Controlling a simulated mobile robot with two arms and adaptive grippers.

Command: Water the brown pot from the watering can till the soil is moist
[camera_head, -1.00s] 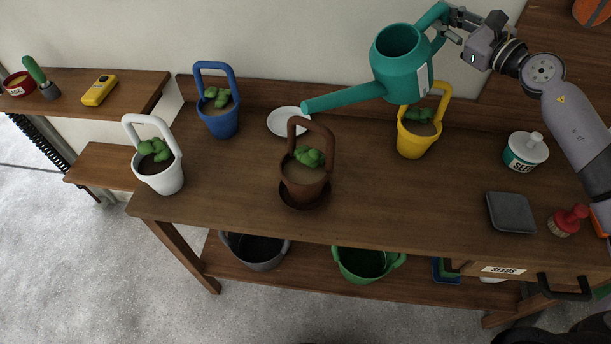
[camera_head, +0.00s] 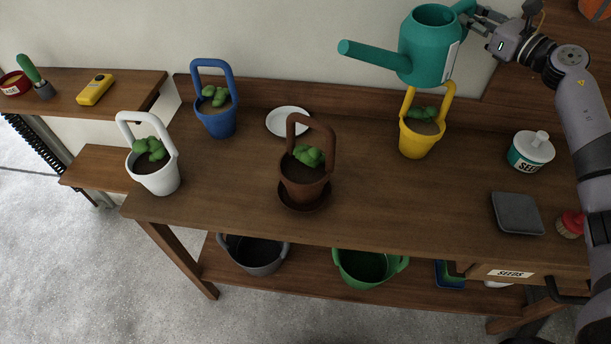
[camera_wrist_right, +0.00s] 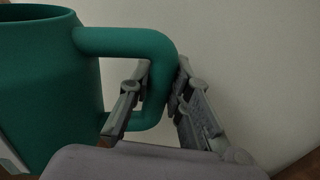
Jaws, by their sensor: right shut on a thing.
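The brown pot (camera_head: 304,189) with its tall brown handle stands on a brown saucer on the table and holds a small green plant. Its soil (camera_head: 291,168) is dark brown. The teal watering can (camera_head: 429,46) is held up in the air above and behind the yellow pot, its spout pointing left with the tip raised. My right gripper (camera_head: 476,22) is shut on the can's handle; the right wrist view also shows the fingers (camera_wrist_right: 150,100) on either side of the handle (camera_wrist_right: 155,62). My left gripper is not in view.
A yellow pot (camera_head: 418,143), a blue pot (camera_head: 215,120) and a white pot (camera_head: 157,177) hold plants. The table front centre is clear.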

